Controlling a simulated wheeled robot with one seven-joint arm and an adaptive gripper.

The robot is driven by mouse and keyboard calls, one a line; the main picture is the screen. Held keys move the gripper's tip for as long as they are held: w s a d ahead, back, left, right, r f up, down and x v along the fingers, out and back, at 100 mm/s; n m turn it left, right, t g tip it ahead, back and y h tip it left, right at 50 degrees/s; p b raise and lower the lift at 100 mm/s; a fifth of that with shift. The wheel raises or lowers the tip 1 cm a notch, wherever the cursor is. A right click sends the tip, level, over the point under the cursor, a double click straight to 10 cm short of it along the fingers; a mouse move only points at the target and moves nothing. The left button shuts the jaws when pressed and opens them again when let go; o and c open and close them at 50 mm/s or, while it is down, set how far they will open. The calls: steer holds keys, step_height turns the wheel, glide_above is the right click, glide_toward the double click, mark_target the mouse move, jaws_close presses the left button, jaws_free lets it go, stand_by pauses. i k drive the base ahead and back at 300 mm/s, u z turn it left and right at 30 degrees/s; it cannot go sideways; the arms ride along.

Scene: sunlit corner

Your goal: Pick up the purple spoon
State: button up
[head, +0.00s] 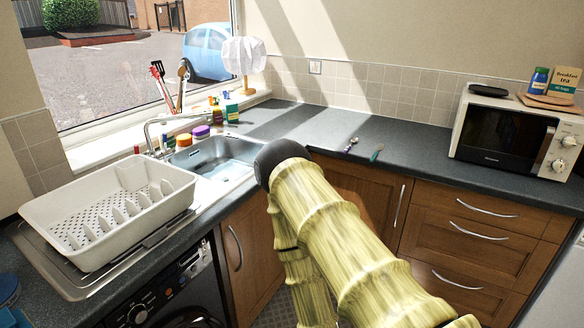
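A small spoon (351,145) lies on the dark grey worktop, right of the sink and near the worktop's front edge. It looks purple towards its upper end, but it is small in the view. A thin utensil with a teal-green part (376,153) lies just to its right, apart from it. My arm, with a yellow bamboo-like surface and a dark rounded end, rises in front of the cabinets, left of and below the spoon. My gripper's fingers cannot be seen.
A white dish rack (110,215) stands left of the sink (215,158). Worktop (425,145) between spoon and microwave is clear. Wooden drawers (465,240) are below.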

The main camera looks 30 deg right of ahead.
mark_target(353, 141)
steer(key=z, duration=0.2)
steer(key=i, duration=0.15)
steer(key=z, duration=0.65)
steer(key=k, duration=0.45)
steer(key=z, duration=0.45)
steer(key=i, duration=0.75)
steer(key=z, duration=0.45)
steer(key=i, duration=0.85)
steer(key=u, duration=1.05)
steer(key=i, duration=0.55)
steer(key=u, duration=0.5)
